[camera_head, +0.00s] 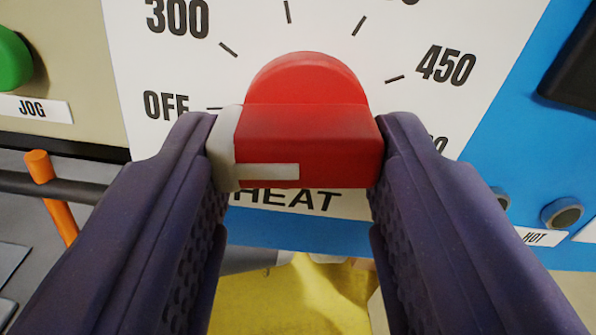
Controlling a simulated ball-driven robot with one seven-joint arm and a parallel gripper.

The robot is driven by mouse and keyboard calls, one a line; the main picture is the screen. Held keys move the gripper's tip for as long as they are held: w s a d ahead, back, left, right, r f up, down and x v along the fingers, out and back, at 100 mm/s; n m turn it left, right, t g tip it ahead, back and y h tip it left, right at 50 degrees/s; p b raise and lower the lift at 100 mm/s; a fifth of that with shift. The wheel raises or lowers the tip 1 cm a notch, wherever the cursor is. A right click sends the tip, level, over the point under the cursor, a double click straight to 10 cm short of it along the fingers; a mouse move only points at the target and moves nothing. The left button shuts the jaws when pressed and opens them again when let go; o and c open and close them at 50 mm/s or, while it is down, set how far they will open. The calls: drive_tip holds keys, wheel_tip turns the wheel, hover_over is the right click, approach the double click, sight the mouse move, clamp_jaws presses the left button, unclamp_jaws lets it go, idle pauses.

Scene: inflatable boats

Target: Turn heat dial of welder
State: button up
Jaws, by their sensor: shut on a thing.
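The heat dial (310,145) is a red knob with a round base and a raised red grip bar, on a white scale plate (280,45) marked OFF, 300, 450 and HEAT. The bar lies level across the picture. A white pointer line on its front face runs to its left end, which is pale; that end faces a tick just beside OFF. My gripper (298,150) has two dark purple fingers, one at each end of the bar, shut on it. The right finger hides part of a number on the scale's right side.
A green JOG button (12,60) sits at the upper left. An orange lever (50,195) stands at the left. The blue panel (510,150) at the right carries a round grey part (562,213) and a HOT label (534,237). Yellow material (290,300) lies below.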

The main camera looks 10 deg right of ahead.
drive_tip(key=shift+m+b, duration=0.3)
drive_tip(key=shift+b, duration=0.05)
drive_tip(key=shift+f+m+b, duration=0.15)
drive_tip(key=shift+m+b, duration=0.75)
drive_tip(key=shift+b, duration=0.1)
drive_tip(key=m+b, duration=0.2)
drive_tip(key=shift+a+m, duration=0.15)
drive_tip(key=shift+m, duration=0.15)
drive_tip(key=m+b, duration=0.5)
drive_tip(key=m, duration=0.1)
drive_tip(key=shift+a, duration=0.1)
drive_tip(key=m+b, duration=0.1)
drive_tip(key=m, duration=0.1)
drive_tip(key=m+b, duration=0.3)
drive_tip(key=m, duration=0.1)
drive_tip(key=shift+r+m+b, duration=0.3)
drive_tip(key=shift+r+b, duration=0.05)
drive_tip(key=shift+b, duration=0.05)
drive_tip(key=m+b, duration=0.3)
drive_tip(key=m, duration=0.3)
drive_tip(key=shift+r, duration=0.2)
drive_tip(key=shift+b, duration=0.35)
drive_tip(key=o, duration=1.1)
drive_tip(key=shift+r, duration=0.1)
drive_tip(key=shift+c, duration=0.2)
